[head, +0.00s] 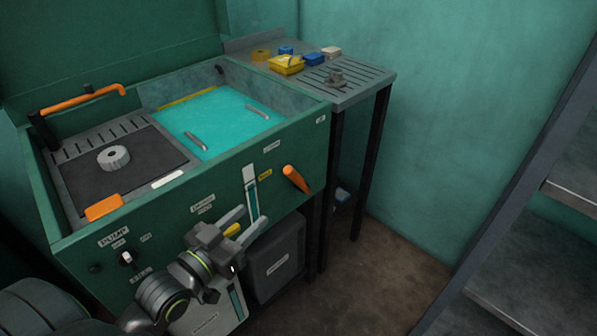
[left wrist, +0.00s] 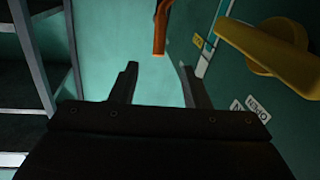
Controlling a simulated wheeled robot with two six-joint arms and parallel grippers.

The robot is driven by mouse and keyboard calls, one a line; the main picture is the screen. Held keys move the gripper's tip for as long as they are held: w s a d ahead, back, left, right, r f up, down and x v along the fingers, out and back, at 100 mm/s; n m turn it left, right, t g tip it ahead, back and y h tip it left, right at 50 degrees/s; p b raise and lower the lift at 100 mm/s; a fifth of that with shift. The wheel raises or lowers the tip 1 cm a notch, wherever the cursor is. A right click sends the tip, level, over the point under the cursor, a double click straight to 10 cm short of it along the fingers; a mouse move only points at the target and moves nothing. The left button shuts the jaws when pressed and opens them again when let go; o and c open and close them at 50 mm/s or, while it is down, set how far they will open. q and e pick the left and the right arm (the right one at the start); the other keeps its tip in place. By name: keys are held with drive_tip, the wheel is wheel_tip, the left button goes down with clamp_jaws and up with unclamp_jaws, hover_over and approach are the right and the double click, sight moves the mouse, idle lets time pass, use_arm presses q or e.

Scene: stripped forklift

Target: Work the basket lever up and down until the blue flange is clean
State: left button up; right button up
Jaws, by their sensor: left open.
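The orange lever (head: 295,179) sticks out of the front of the green wash tank (head: 190,205), at its right end. It also shows in the left wrist view (left wrist: 161,28), with its lower end just beyond my fingertips. My left gripper (head: 251,219) is open and empty, in front of the tank, left of and below the lever and apart from it. It also shows in the left wrist view (left wrist: 158,68). Two grey handles (head: 195,140) stand out of the turquoise liquid (head: 205,118). I cannot make out the blue flange. My right gripper is out of view.
A yellow handle (left wrist: 262,45) is on the tank front, close to my left gripper. A grey ring (head: 114,158) lies on the dark mat. A side table (head: 362,84) holds small yellow and blue parts. Metal shelves (head: 545,235) stand at the right, with bare floor between.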

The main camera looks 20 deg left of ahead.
sight(291, 179)
use_arm(q)
drive_tip(key=w+d, duration=0.1)
drive_tip(key=w, duration=0.4)
drive_tip(key=w+d, duration=0.1)
drive_tip(key=w, duration=0.4)
drive_tip(key=w+d, duration=0.1)
drive_tip(key=w, duration=0.5)
drive_tip(key=shift+b, duration=0.35)
clamp_jaws()
